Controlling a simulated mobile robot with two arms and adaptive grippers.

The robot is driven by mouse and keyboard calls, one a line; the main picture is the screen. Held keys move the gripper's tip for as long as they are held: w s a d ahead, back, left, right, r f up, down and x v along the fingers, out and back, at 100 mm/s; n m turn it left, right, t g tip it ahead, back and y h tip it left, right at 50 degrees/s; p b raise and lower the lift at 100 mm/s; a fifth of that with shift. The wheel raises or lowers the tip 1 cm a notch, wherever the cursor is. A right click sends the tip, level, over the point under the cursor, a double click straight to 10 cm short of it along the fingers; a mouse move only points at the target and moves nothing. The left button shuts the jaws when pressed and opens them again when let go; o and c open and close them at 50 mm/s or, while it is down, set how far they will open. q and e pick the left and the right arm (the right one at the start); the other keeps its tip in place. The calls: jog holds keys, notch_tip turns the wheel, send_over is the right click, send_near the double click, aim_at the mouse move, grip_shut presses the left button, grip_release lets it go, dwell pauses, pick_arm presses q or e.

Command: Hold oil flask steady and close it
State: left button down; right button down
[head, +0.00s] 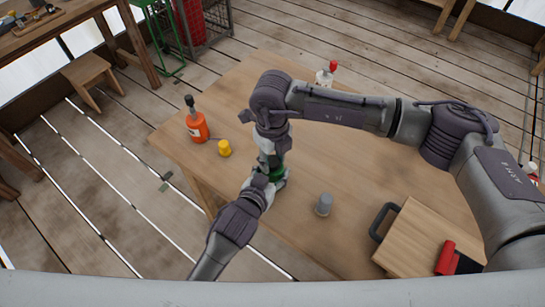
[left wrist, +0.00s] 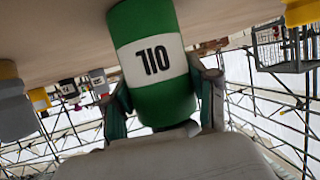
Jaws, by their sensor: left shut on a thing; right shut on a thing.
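The green oil flask (head: 277,171) stands near the left front part of the wooden table, mostly covered by my grippers in the head view. In the left wrist view the flask (left wrist: 152,60) is green with a white band lettered OIL, seen upside down. My left gripper (head: 270,177) is shut around its body, with one finger on each side (left wrist: 163,100). My right gripper (head: 270,156) points down directly above the flask and is shut at its top. The cap between its fingers is hidden, so I cannot tell how it sits on the neck.
On the table (head: 285,230) are an orange bottle (head: 197,127) with a dark top, a yellow cylinder (head: 224,148), a grey cylinder (head: 323,204) and a red-topped white bottle (head: 323,78). A wooden board (head: 425,235) with a black handle lies at the right. Table space around the grey cylinder is clear.

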jog(key=m, duration=0.6)
jog(key=c, duration=0.6)
grip_release()
pick_arm(q)
jog(key=shift+c, duration=1.2)
grip_release()
pick_arm(e)
notch_tip(320, 180, up, 12)
pick_arm(q)
jog(key=v, duration=1.2)
